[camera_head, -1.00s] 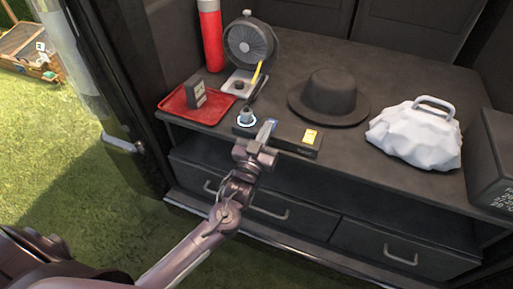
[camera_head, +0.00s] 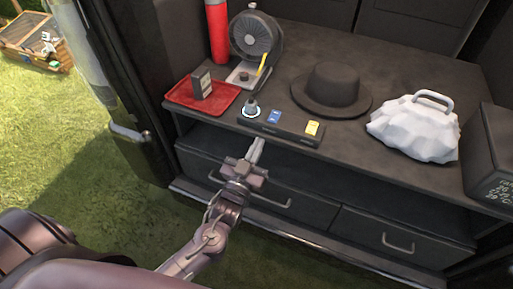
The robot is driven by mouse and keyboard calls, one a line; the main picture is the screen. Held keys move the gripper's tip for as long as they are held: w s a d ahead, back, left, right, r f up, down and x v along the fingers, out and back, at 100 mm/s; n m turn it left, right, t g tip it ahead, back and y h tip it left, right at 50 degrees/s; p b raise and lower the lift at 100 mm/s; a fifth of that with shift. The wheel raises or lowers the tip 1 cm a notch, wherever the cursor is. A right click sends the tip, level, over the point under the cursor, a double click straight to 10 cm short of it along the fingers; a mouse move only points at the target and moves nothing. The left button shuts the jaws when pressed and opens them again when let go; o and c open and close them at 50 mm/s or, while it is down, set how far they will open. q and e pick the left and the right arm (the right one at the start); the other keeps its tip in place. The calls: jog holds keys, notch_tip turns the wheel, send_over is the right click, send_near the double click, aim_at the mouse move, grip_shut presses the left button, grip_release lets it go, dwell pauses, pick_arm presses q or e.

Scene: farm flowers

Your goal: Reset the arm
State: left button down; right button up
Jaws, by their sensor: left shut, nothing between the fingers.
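My left gripper (camera_head: 257,148) is in the lower middle of the head view. Its two fingers are together with nothing between them. It is in front of the dark counter's front edge, apart from the things on it. My left arm (camera_head: 205,240) comes in from the bottom left. Just beyond the gripper, a dark control panel (camera_head: 291,132) lies along the counter edge. It bears a round knob with a glowing ring (camera_head: 251,109), a blue switch (camera_head: 274,116) and a yellow switch (camera_head: 312,128). My right gripper does not show.
On the counter (camera_head: 385,80) are a red tray (camera_head: 226,97) with a dark box (camera_head: 202,84), a fan (camera_head: 256,36), a red cylinder (camera_head: 217,35), a black hat (camera_head: 333,88) and a white bag (camera_head: 415,127). Drawers (camera_head: 390,238) are below. Grass (camera_head: 100,170) is open at left.

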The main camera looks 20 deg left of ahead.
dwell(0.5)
pick_arm(q)
jog(key=s+a+f+g, duration=0.1)
jog(key=s+f+g, duration=0.3)
jog(key=f, duration=0.7)
jog(key=s+f+m+g, duration=0.1)
jog(key=s+f+g, duration=0.4)
jog(key=f, duration=0.6)
jog(key=s+a+f+g, duration=0.1)
jog(key=s+f+g, duration=0.3)
jog(key=f, duration=0.7)
jog(key=s+f+g, duration=0.6)
jog(key=s+f, duration=0.2)
jog(key=s, duration=0.5)
jog(key=s+a+r+m+p, duration=0.1)
jog(key=s+a+p, duration=0.2)
jog(key=s+p, duration=0.9)
jog(key=shift+s+r+g+y, duration=0.3)
jog(key=shift+s+r+y, duration=0.1)
jog(key=shift+s, duration=0.7)
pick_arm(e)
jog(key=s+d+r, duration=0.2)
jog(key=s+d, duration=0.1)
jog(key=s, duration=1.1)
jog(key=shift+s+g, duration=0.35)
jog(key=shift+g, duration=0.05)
